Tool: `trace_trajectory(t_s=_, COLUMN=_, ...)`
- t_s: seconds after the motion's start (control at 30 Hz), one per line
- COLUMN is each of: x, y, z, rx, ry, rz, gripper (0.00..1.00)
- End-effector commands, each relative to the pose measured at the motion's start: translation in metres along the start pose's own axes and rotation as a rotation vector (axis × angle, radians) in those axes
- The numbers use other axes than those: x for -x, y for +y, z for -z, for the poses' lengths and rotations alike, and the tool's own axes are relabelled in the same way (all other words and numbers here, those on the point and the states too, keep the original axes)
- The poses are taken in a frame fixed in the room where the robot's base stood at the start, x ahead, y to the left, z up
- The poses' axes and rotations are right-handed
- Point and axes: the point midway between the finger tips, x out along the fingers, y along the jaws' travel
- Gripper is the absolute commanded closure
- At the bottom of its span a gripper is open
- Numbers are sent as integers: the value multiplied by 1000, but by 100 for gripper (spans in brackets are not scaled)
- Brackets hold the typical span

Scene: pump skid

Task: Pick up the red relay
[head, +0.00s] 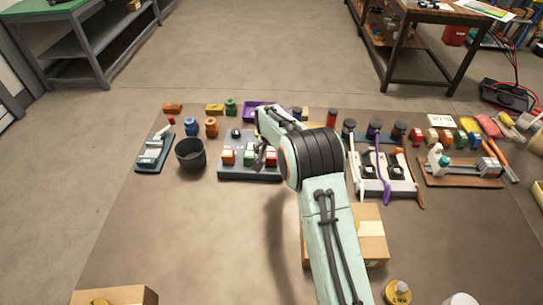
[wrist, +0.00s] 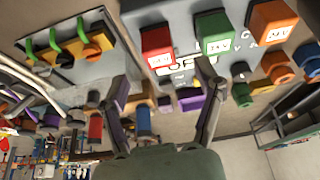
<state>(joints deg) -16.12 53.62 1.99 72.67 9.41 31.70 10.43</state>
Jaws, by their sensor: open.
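The red relay (head: 272,158) is a small red block with a white label, at the right end of a row on a dark base (head: 250,176) in the head view. A green relay (head: 249,159) and an orange relay (head: 228,157) stand in the same row. In the wrist view the red relay (wrist: 157,45) shows beyond the fingertips, between their lines, with the green one (wrist: 213,35) beside it. My gripper (wrist: 160,76) is open and empty, apart from the relay. In the head view my gripper (head: 262,156) is partly hidden by my arm, close to the red relay.
A dark cup (head: 190,154) stands left of the base. A purple tray (head: 257,109) and several coloured cylinders lie behind. A white rack (head: 384,180) with cables stands to the right, and a cardboard box (head: 372,232) nearer. The front left of the table is mostly clear.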

Motion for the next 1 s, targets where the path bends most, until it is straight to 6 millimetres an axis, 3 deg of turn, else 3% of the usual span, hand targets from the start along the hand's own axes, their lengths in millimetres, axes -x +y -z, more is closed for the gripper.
trace_trajectory(t_s=0.3, x=-46, y=1, z=0, rx=-1, ry=-1, rz=-1, gripper=33)
trace_trajectory(t_s=0.63, x=-52, y=1, z=0, rx=-1, ry=0, rz=-1, gripper=33)
trace_trajectory(t_s=0.83, x=-51, y=1, z=0, rx=-1, ry=0, rz=-1, gripper=95)
trace_trajectory(t_s=0.87, x=-51, y=1, z=0, rx=-1, ry=0, rz=-1, gripper=100)
trace_trajectory(t_s=1.0, x=-51, y=1, z=0, rx=-1, ry=0, rz=-1, gripper=100)
